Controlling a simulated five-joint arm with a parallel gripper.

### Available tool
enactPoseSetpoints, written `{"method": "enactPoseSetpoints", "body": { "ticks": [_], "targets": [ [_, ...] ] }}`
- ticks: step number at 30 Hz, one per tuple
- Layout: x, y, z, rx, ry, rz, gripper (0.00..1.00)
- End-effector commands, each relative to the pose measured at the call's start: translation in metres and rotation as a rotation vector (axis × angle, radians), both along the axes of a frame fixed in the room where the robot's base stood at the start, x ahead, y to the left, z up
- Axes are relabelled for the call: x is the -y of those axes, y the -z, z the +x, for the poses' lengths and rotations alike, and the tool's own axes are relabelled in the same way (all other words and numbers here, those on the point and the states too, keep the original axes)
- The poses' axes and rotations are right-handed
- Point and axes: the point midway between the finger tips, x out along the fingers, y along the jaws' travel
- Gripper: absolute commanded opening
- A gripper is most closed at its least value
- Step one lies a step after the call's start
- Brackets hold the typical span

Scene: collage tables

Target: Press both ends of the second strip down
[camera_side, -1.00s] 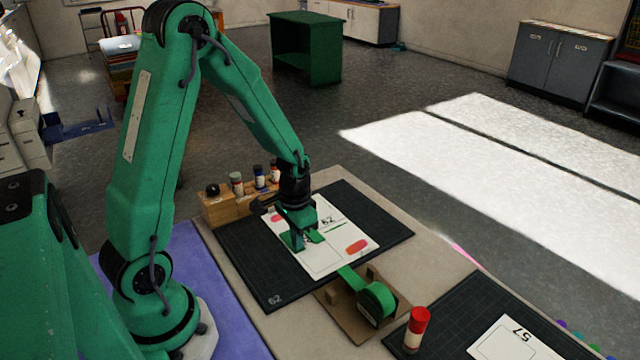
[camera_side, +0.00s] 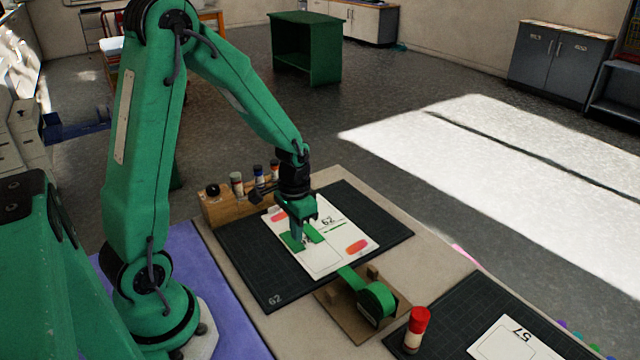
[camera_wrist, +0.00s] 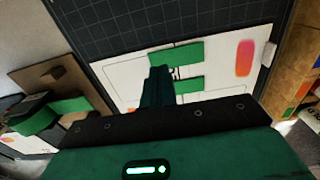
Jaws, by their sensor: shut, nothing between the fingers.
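A white card (camera_side: 345,262) marked 62 lies on a dark cutting mat (camera_side: 262,280). Two short green strips lie on it; one (camera_wrist: 175,55) is farther from my gripper in the wrist view and the other (camera_wrist: 188,86) nearer. In the side view they show around my fingers, partly hidden. My gripper (camera_side: 305,241) is shut and empty, pointing down at the strips. In the wrist view its fingertips (camera_wrist: 160,70) overlap the left ends of the strips. I cannot tell whether they touch.
A green tape roll (camera_side: 375,303) sits on a brown holder at the card's near edge. A red-capped glue stick (camera_side: 416,330) stands right of it. A wooden rack (camera_side: 222,209) with several bottles stands behind. A second mat with a card (camera_side: 512,340) lies at the right.

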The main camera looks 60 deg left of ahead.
Motion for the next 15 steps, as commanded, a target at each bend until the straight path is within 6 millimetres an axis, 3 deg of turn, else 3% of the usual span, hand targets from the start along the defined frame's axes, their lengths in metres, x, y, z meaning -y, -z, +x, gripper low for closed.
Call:
{"method": "enactPoseSetpoints", "body": {
  "ticks": [15],
  "targets": [
    [0.000, -0.030, 0.000, 0.001, 0.000, 0.000, 0.00]
  ]
}}
